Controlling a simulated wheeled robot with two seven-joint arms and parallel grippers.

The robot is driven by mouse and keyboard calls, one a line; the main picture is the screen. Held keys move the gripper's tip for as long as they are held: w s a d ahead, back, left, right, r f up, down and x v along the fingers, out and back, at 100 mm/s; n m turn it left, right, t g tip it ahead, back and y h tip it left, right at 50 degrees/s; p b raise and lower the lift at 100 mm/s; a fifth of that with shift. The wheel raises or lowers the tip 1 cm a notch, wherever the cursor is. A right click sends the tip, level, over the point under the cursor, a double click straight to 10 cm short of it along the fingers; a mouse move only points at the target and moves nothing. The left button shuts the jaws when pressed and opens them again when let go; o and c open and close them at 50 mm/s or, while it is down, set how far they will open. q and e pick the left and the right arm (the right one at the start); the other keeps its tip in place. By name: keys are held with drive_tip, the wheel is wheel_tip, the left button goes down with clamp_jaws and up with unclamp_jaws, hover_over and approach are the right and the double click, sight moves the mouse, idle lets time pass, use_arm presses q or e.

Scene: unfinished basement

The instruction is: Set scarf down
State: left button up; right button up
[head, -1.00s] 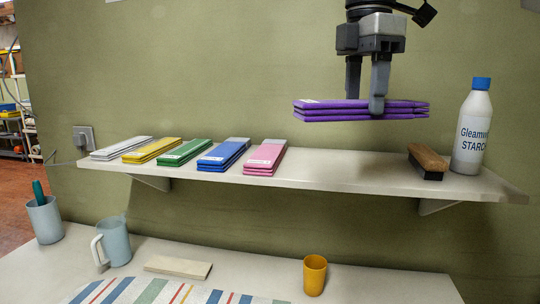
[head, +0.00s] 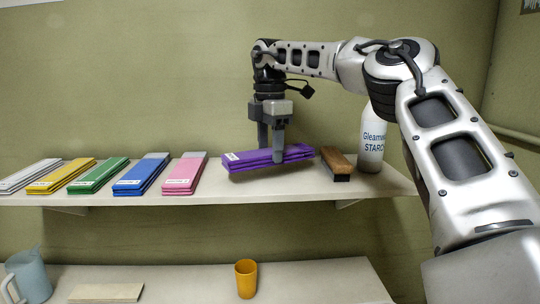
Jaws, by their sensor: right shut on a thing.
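The folded purple scarf (head: 240,162) is in the head view, over the right half of the wall shelf (head: 300,190). My right gripper (head: 271,158) is shut on it from above, one finger in front and one behind. The scarf lies a little tilted, with its near edge low over the shelf surface. I cannot tell whether its underside touches the shelf. My left gripper is not in view.
Folded scarves in white, yellow, green, blue and pink (head: 185,173) lie in a row to the left. A wooden brush (head: 336,162) sits close on the right, with a starch bottle (head: 372,140) beyond it. An orange cup (head: 246,278) stands on the table below.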

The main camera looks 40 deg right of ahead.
sight(270, 150)
wheel_tip(270, 150, down, 3)
drive_tip(key=shift+d+f, duration=0.1)
drive_tip(key=o, duration=1)
drive_tip(key=shift+f, duration=0.1)
